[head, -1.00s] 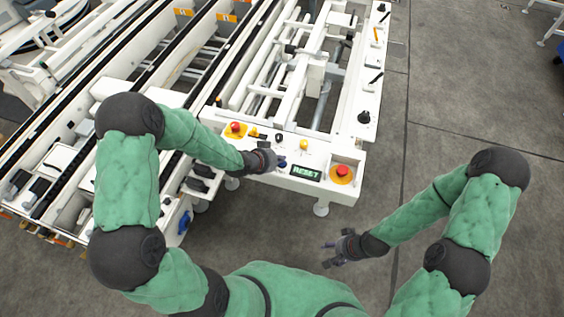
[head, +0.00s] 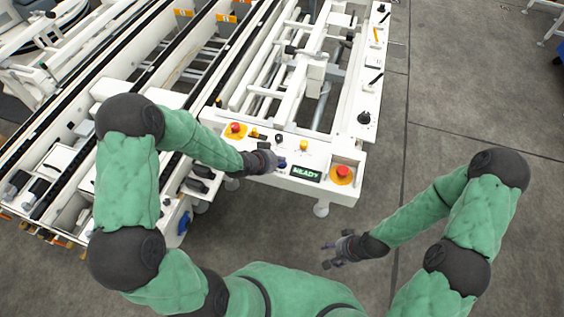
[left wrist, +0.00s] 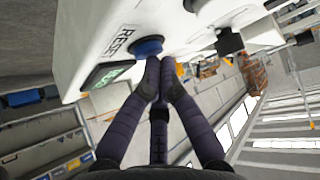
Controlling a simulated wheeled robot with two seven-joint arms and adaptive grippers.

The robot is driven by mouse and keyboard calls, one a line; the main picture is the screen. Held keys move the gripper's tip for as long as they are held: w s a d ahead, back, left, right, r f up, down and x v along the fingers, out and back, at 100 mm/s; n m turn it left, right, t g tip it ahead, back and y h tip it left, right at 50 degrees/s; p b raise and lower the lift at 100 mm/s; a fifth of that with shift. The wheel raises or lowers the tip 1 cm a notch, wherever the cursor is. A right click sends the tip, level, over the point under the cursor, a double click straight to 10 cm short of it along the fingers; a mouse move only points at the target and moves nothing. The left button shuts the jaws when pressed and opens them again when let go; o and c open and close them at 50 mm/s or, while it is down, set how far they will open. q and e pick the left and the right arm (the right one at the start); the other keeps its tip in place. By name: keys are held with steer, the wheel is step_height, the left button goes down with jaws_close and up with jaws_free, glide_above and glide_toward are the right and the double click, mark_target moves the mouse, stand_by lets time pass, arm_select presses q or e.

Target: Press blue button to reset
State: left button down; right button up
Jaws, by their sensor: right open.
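The blue button (left wrist: 146,46) is on the front edge of the white control panel (left wrist: 100,30), beside a printed RESET label. My left gripper (left wrist: 160,64) has its dark fingers together, with the tips at the button and seemingly touching it; the exact contact is hard to tell. In the head view the left gripper (head: 272,160) is at the panel's front edge and largely hides the button. The small display (head: 306,174) to its right reads READY in green. My right gripper (head: 328,254) is open and empty over the floor, away from the panel.
A red emergency button (head: 343,171) on a yellow base is at the panel's right corner, another (head: 235,128) at the left. A yellow button (head: 303,144) and dark knobs are nearby. The conveyor frame stretches behind. Grey floor (head: 460,110) is clear at right.

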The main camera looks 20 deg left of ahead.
arm_select(q)
steer(key=shift+r+p, duration=0.4)
steer(key=shift+r, duration=0.25)
steer(key=shift+r+p, duration=2.1)
steer(key=shift+r, duration=0.5)
steer(key=shift+f, duration=0.1)
